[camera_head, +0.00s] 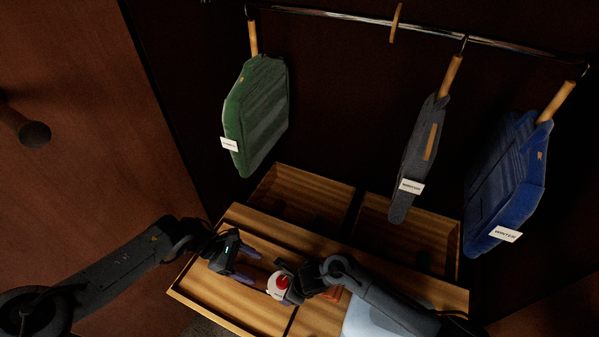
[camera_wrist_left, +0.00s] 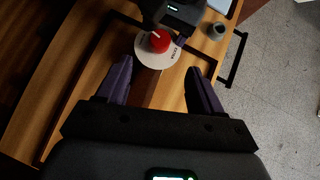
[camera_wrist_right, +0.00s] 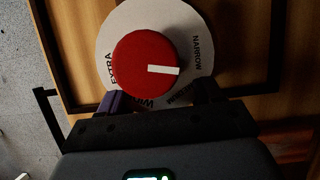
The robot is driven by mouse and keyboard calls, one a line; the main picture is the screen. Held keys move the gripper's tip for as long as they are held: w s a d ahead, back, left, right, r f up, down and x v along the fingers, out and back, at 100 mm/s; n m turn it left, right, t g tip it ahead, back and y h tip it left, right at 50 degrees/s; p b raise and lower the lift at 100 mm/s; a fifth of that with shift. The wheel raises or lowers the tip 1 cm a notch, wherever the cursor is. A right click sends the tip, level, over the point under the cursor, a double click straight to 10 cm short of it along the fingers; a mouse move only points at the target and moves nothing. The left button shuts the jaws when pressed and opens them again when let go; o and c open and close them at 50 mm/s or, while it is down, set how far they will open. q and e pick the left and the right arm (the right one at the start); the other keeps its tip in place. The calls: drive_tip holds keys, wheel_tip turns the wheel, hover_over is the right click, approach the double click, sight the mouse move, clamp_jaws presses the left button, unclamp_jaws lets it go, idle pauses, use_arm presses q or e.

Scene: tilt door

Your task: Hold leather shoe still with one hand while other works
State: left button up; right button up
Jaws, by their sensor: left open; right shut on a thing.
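A red knob (camera_head: 281,282) on a round white dial sits over the drawer. It also shows in the left wrist view (camera_wrist_left: 160,41), and in the right wrist view the knob (camera_wrist_right: 145,65) has a white mark and a dial (camera_wrist_right: 198,25) with width words. My right gripper (camera_wrist_right: 160,92) is shut on the red knob, one finger on each side. A dark brown shape (camera_wrist_left: 147,88), apparently the leather shoe, lies behind the dial. My left gripper (camera_head: 251,266) is open, its purple fingers spread at either side of that shape. Most of the shoe is hidden or dark.
A wooden drawer with dividers (camera_head: 215,285) lies under both grippers. Two wooden trays (camera_head: 300,192) are behind it. Green (camera_head: 258,115), grey (camera_head: 415,165) and blue (camera_head: 505,185) garments hang from a rail above. A small grey cylinder (camera_wrist_left: 216,31) stands near the drawer edge.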

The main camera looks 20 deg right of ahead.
use_arm(q)
drive_tip(key=w+d+r+n+t+h, duration=0.2)
drive_tip(key=w+d+r+n, duration=0.4)
drive_tip(key=d+r, duration=0.3)
drive_tip(key=w+d+r+n+t+h, duration=0.3)
drive_tip(key=d+r+n, duration=0.5)
drive_tip(key=r, duration=0.3)
drive_tip(key=shift+w+d+r+n+t, duration=0.3)
drive_tip(key=shift+w+n+t, duration=0.4)
drive_tip(key=shift+w, duration=0.65)
drive_tip(key=shift+f, duration=0.1)
drive_tip(key=shift+c, duration=0.5)
